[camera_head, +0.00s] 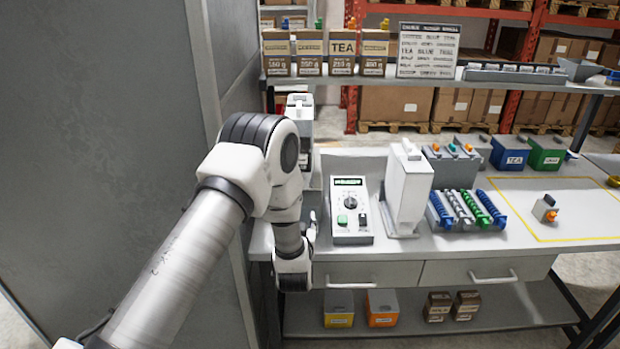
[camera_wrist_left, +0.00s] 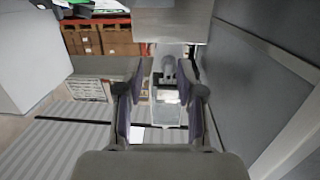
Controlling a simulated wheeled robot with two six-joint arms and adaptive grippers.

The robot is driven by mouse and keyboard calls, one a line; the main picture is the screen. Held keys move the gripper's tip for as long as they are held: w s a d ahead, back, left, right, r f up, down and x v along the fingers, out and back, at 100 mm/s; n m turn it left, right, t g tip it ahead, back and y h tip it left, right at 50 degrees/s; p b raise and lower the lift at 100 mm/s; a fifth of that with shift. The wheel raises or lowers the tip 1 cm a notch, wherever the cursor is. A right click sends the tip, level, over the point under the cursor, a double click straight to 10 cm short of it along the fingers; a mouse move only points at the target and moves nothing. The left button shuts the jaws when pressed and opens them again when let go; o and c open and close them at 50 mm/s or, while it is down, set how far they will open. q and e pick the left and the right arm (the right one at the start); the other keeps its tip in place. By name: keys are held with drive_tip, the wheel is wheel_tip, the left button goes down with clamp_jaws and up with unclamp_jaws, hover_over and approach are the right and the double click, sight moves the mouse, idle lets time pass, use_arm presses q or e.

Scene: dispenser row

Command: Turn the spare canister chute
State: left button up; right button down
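My left gripper (camera_head: 312,228) is at the left end of the bench, partly hidden by its own wrist. In the left wrist view its two dark fingers (camera_wrist_left: 160,112) stand apart with nothing clasped. A pale unit with a grey rounded part (camera_wrist_left: 168,88) shows between and beyond them; I cannot tell whether they touch it. A white dispenser (camera_head: 300,112) stands behind my left arm, partly hidden. A small grey block with an orange part (camera_head: 545,208) lies inside the yellow outline on the right. I cannot tell which thing is the spare canister chute. My right gripper is not in view.
A control box (camera_head: 351,210) and a white dispenser (camera_head: 408,190) stand right of my gripper. Beyond are coloured coils (camera_head: 467,210), a rack with orange knobs (camera_head: 453,160), and blue (camera_head: 510,152) and green (camera_head: 546,153) bins. A grey wall (camera_head: 110,130) bounds the left.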

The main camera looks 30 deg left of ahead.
use_arm(q)
drive_tip(key=w+a+r+p, duration=0.1)
drive_tip(key=w+a, duration=0.1)
drive_tip(key=w+a+r+y+p, duration=0.1)
drive_tip(key=w+a+r, duration=0.1)
drive_tip(key=w, duration=0.1)
drive_tip(key=w+a+r+n+y+p, duration=0.1)
drive_tip(key=w+a, duration=0.1)
drive_tip(key=w, duration=0.1)
drive_tip(key=shift+r+t, duration=0.2)
drive_tip(key=shift+t, duration=0.2)
drive_tip(key=shift+w+a+f, duration=0.1)
drive_tip(key=shift+a+f, duration=0.05)
drive_tip(key=shift+a, duration=0.05)
drive_tip(key=shift+d, duration=0.1)
clamp_jaws()
